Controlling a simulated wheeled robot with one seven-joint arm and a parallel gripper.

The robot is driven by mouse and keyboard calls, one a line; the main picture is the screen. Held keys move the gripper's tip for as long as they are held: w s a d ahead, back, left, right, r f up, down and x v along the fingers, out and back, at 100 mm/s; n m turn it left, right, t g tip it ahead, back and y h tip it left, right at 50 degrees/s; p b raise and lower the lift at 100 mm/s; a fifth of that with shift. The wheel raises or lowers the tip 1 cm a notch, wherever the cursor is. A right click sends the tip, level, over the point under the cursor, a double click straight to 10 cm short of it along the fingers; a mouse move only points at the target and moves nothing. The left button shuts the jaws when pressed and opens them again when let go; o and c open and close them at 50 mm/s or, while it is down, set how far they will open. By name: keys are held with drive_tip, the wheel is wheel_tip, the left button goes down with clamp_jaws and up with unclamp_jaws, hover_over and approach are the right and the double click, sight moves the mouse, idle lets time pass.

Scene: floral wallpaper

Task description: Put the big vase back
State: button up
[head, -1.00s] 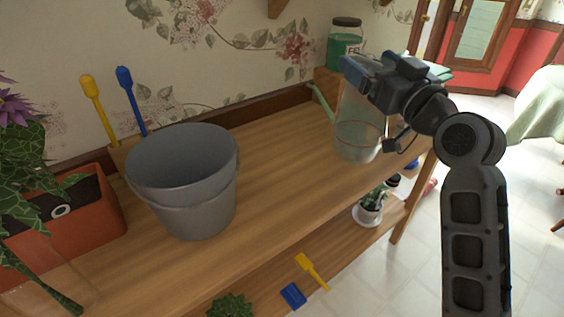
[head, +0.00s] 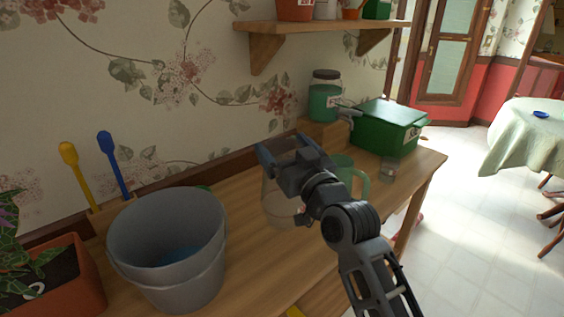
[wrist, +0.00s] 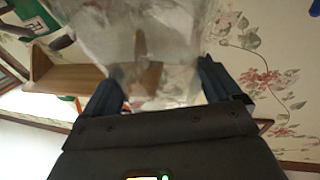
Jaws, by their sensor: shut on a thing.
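The big vase is clear glass. In the head view the vase (head: 278,208) hangs upright or nearly so below my gripper (head: 287,152), over the wooden table (head: 243,262). I cannot tell whether its base touches the tabletop. In the wrist view the glass (wrist: 150,45) fills the space between the two fingers of my gripper (wrist: 160,86), which are shut on it. My gripper hides part of its rim in the head view.
A grey bucket (head: 168,250) stands left of the vase. A green watering can (head: 348,172) is close behind it to the right. A green box (head: 388,128), a jar (head: 324,98) and a small glass (head: 387,170) stand further right. A wall shelf (head: 310,40) hangs above.

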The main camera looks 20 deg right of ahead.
drive_tip(key=shift+w+a+f, duration=0.1)
drive_tip(key=shift+a+f, duration=0.2)
drive_tip(key=shift+f, duration=1.8)
drive_tip(key=shift+f+b, duration=0.1)
drive_tip(key=shift+b, duration=0.25)
drive_tip(key=o, duration=1.8)
drive_tip(key=shift+c, duration=0.2)
drive_tip(key=s+d+f+b, duration=0.1)
drive_tip(key=s+b, duration=0.2)
drive_tip(key=s, duration=0.9)
drive_tip(key=shift+f, duration=0.35)
